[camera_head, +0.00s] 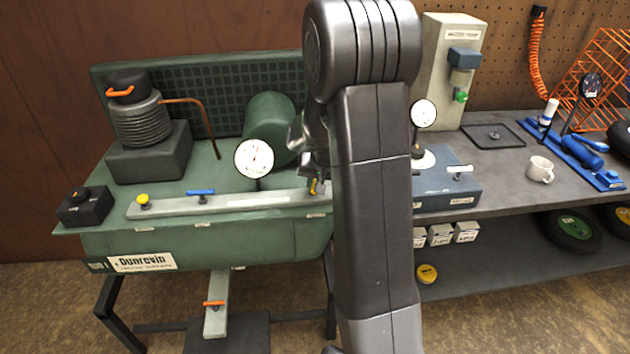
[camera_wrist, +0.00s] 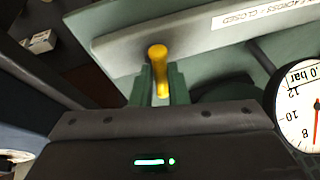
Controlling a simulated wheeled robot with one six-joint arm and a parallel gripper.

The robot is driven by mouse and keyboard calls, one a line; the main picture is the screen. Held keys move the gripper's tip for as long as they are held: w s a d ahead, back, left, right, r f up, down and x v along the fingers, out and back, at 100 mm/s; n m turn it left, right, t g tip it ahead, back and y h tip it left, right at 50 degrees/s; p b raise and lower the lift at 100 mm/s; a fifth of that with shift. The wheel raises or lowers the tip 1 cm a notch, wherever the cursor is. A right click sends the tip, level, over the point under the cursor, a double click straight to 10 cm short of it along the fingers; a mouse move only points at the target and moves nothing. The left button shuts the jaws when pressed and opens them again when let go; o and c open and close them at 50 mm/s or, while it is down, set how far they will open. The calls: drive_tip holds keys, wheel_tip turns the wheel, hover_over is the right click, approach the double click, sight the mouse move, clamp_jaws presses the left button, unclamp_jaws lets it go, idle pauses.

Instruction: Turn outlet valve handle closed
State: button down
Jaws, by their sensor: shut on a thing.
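The yellow valve handle (camera_wrist: 158,60) sits on a pale green-grey bar (camera_wrist: 110,45), under a label that ends in "CLOSED". My gripper (camera_wrist: 161,86) is shut on the handle, with one finger on each side of it. In the wrist view the handle points across the slanting bar; its exact angle is hard to tell. In the head view my gripper (camera_head: 315,180) is at the right end of the bar (camera_head: 230,206), mostly hidden behind my arm. Only a little of the yellow handle (camera_head: 313,187) shows there.
A round dial gauge (camera_head: 254,158) stands just left of my gripper; it is close on the right in the wrist view (camera_wrist: 302,110). A grey workbench (camera_head: 500,187) stands at right.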

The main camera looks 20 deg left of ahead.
drive_tip(key=shift+s+a+f+m+t+h+b, duration=0.1)
drive_tip(key=shift+m+t+h+b, duration=0.25)
drive_tip(key=shift+m, duration=0.55)
drive_tip(key=shift+a+f+m+t+h+b, duration=0.15)
drive_tip(key=shift+m+t+h+b, duration=0.15)
drive_tip(key=shift+m+b, duration=0.9)
drive_tip(key=m+h+b, duration=0.1)
drive_tip(key=m+b, duration=0.2)
drive_tip(key=b, duration=0.2)
drive_tip(key=shift+f, duration=0.15)
drive_tip(key=m+h+b, duration=0.1)
drive_tip(key=m+b, duration=0.1)
drive_tip(key=b, duration=0.1)
drive_tip(key=shift+a+m+t+h, duration=0.1)
drive_tip(key=shift+m+t+h, duration=0.15)
drive_tip(key=shift+m, duration=0.05)
drive_tip(key=m+b, duration=0.1)
drive_tip(key=m+h+b, duration=0.1)
drive_tip(key=m, duration=0.1)
drive_tip(key=shift+a+r+m, duration=0.1)
drive_tip(key=shift+r+m, duration=0.2)
drive_tip(key=shift+a+r+m+g+h+b, duration=0.15)
drive_tip(key=shift+m+h, duration=0.25)
drive_tip(key=shift+m, duration=0.4)
drive_tip(key=shift+d+m+g+h+b, duration=0.1)
drive_tip(key=shift+m+g+h+b, duration=0.25)
drive_tip(key=shift+m, duration=0.45)
